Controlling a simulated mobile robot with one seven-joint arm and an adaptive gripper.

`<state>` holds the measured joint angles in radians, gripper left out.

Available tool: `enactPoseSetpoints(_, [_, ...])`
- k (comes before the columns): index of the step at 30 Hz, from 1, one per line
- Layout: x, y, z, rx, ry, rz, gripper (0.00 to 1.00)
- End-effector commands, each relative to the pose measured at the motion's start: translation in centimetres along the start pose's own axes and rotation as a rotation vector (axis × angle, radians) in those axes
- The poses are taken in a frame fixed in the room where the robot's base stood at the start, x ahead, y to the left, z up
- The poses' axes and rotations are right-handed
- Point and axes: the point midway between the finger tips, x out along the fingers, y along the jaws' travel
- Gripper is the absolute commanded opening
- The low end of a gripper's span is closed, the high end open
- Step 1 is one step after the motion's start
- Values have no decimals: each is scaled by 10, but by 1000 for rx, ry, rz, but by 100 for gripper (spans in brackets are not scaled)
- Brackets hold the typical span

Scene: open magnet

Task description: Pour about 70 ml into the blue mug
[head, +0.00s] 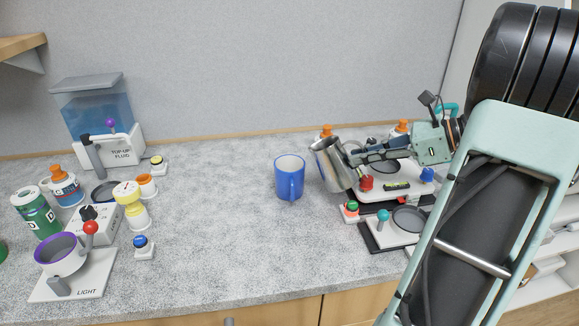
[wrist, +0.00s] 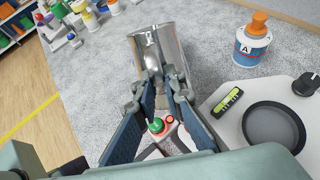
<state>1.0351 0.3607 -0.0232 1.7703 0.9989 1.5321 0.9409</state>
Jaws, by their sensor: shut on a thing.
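The blue mug (head: 289,178) stands upright on the grey speckled counter, near the middle of the head view, its handle toward the camera. I cannot tell whether it holds liquid. A shiny metal pitcher (head: 331,165) is just right of the mug, tilted left, with its top toward the mug and apart from it. My gripper (head: 352,158) is shut on the pitcher from the right. In the wrist view, the fingers (wrist: 163,88) hold the pitcher (wrist: 172,45); its contents are hidden and the mug does not show there.
Right of the pitcher are a white device with a round plate (wrist: 275,128), a green button (head: 351,206) and an orange-capped bottle A (wrist: 252,45). At left stand a top-up fluid tank (head: 95,110), a blue button (head: 141,243) and a lever device (head: 70,265). Counter left of the mug is clear.

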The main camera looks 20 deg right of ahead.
Motion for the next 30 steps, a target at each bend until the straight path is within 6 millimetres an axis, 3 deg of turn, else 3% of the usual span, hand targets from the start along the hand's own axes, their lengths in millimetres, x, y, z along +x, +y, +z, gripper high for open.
enactPoseSetpoints(6, [13,0,16,-7,141,2,0])
enactPoseSetpoints(13, [11,0,40,-5,290,1,0])
enactPoseSetpoints(30, [19,0,57,1,556,3,0])
